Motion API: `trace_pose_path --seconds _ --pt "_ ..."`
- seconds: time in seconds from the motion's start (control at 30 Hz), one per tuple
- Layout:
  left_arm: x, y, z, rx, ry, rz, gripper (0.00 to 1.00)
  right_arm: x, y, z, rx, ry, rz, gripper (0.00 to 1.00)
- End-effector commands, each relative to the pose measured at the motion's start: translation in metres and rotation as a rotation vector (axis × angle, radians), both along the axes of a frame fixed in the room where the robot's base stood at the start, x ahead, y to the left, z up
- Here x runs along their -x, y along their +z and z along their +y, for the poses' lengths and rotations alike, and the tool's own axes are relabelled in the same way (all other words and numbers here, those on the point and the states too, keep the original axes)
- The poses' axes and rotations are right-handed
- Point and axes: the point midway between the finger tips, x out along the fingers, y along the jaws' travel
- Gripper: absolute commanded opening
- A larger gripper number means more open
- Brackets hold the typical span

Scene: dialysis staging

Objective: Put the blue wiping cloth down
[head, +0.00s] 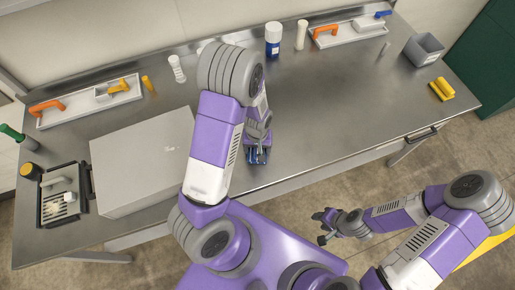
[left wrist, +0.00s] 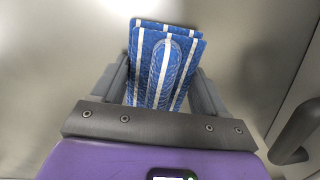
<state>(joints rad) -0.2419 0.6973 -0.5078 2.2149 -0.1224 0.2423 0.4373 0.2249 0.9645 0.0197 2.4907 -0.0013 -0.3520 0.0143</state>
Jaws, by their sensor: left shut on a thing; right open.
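The blue wiping cloth (left wrist: 164,62) has white stripes and is folded. It sits between the two fingers of my left gripper (left wrist: 163,85), which is shut on it, as the left wrist view shows. In the head view my left gripper (head: 257,155) is over the front part of the steel table (head: 320,120), right of the large grey box. Only a small part of the cloth shows there. I cannot tell whether the cloth touches the tabletop. My right gripper (head: 325,225) is open and empty, in front of the table over the floor.
A large grey box (head: 140,160) stands on the left. White trays with orange-handled items lie at the back left (head: 85,103) and back right (head: 345,32). A blue-and-white bottle (head: 272,40), a grey bin (head: 423,48) and a yellow item (head: 441,89) stand farther off. The table's middle right is clear.

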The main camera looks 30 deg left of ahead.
Motion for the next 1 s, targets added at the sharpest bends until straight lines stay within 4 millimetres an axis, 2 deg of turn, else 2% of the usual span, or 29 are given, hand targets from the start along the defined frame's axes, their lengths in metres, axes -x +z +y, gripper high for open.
trace_pose_path --seconds 0.37,0.4,0.57,1.0 --pt "-0.0005 -0.0049 -0.0001 0.000 0.000 -0.001 0.40 0.0000 -0.0045 0.0001 0.000 0.000 0.000 0.43" --pt "-0.0005 -0.0055 -0.0001 0.000 0.000 -0.001 0.75 -0.0001 -0.0048 0.0001 0.000 0.000 0.000 0.43" --pt "0.0005 -0.0052 0.0003 0.000 0.000 0.001 0.99 0.0000 -0.0039 0.0001 0.000 0.000 0.000 0.43" --pt "0.0038 -0.0073 0.0036 -0.005 0.003 0.010 0.99 0.0000 -0.0044 0.0000 0.000 0.000 0.000 0.43"
